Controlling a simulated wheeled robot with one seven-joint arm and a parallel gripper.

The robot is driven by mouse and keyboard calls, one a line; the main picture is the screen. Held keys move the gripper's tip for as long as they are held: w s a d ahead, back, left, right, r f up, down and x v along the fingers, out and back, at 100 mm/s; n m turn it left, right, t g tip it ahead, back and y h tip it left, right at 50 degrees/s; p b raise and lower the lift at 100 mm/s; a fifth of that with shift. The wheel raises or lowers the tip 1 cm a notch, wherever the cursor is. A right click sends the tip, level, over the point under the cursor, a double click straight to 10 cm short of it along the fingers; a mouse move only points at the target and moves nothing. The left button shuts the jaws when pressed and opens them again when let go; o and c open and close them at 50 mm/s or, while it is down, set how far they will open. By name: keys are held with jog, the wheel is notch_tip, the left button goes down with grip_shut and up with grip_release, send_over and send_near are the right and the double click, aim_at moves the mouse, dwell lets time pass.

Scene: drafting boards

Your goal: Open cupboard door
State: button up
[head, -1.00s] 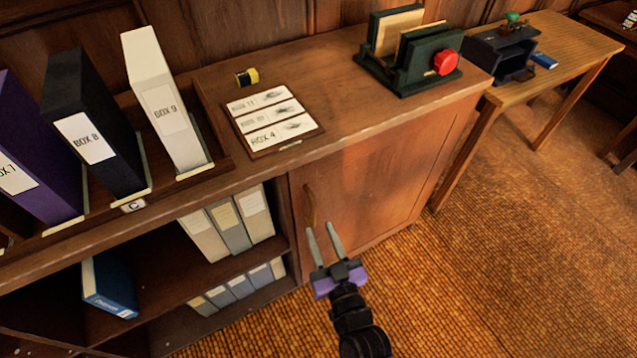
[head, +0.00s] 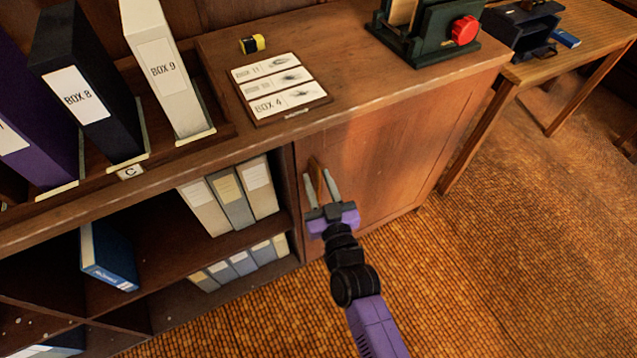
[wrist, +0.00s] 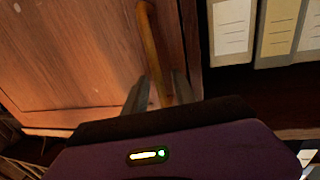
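The cupboard door (head: 375,165) is a reddish-brown wooden panel at the right of the cabinet, and it is shut. Its upright handle (head: 316,176) is a slim brown bar near the door's left edge. My gripper (head: 321,187) is at the handle, with its two grey fingers spread. In the wrist view the handle (wrist: 152,50) runs down between the fingers of my gripper (wrist: 160,92), with gaps on both sides. The door (wrist: 75,50) fills the left of that view. The handle's lower end is hidden behind my gripper.
Open shelves left of the door hold binders (head: 228,197) and a blue book (head: 108,257). The cabinet top carries upright box files (head: 165,70), a label board (head: 280,88), a yellow-black roll (head: 252,44) and a green device with a red knob (head: 465,30). The floor (head: 500,260) before the door is clear.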

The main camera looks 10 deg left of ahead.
jog(key=shift+c, duration=0.2)
grip_shut()
dwell(1.2)
